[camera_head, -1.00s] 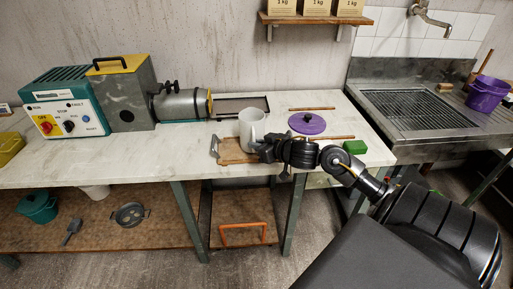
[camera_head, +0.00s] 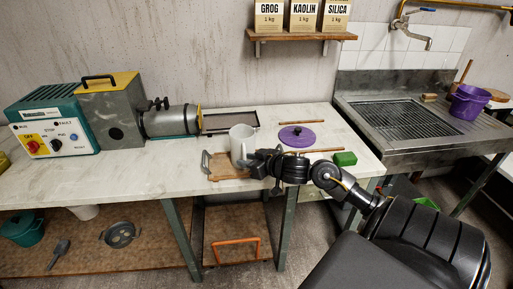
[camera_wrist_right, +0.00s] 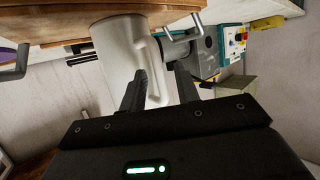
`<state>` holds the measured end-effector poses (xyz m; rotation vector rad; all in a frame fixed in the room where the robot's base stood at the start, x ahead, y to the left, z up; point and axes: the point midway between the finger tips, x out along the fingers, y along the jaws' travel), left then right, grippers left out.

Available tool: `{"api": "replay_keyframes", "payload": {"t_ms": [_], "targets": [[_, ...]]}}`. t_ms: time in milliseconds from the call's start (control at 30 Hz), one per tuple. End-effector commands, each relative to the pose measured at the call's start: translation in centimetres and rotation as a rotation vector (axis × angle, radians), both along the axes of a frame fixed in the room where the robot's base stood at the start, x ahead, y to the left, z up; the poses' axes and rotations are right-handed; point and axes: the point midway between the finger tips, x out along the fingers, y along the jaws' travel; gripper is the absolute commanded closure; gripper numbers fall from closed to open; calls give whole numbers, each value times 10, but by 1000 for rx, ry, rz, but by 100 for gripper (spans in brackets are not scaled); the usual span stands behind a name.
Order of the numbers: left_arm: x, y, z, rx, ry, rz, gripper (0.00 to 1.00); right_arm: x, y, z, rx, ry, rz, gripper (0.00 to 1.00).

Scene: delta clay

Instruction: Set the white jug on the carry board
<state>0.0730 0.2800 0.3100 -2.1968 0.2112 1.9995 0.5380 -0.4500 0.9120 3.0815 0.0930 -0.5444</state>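The white jug (camera_head: 240,140) stands upright on the wooden carry board (camera_head: 216,170), towards the board's right side. The board lies on the pale worktop and has metal handles at its ends. My right gripper (camera_head: 257,163) is at the jug's right side, low down by its handle. In the right wrist view, which is turned over, the jug (camera_wrist_right: 119,58) fills the middle. The two fingers of the right gripper (camera_wrist_right: 161,70) stand apart there, with the jug's handle side showing between them. Contact with the fingers is hard to tell. My left gripper is not in view.
A purple lid (camera_head: 297,136) and a green block (camera_head: 345,159) lie right of the jug, near two thin sticks. A dark tray (camera_head: 230,122) lies behind. A grey machine (camera_head: 112,112) stands left, and a metal sink (camera_head: 410,118) right. The worktop's front left is clear.

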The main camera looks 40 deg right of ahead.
Motion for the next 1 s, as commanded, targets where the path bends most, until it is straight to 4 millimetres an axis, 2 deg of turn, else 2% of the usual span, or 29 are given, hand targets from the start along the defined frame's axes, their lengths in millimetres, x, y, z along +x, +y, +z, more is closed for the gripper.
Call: {"api": "replay_keyframes", "payload": {"t_ms": [400,600,800,1000], "targets": [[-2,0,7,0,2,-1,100,-70,-4,24,-1,5,1,68],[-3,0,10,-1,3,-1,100,-96,-5,34,1,3,2,68],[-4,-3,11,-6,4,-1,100,-109,-6,39,-1,2,1,68],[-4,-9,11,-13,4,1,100,-111,-6,40,0,1,0,68]]}}
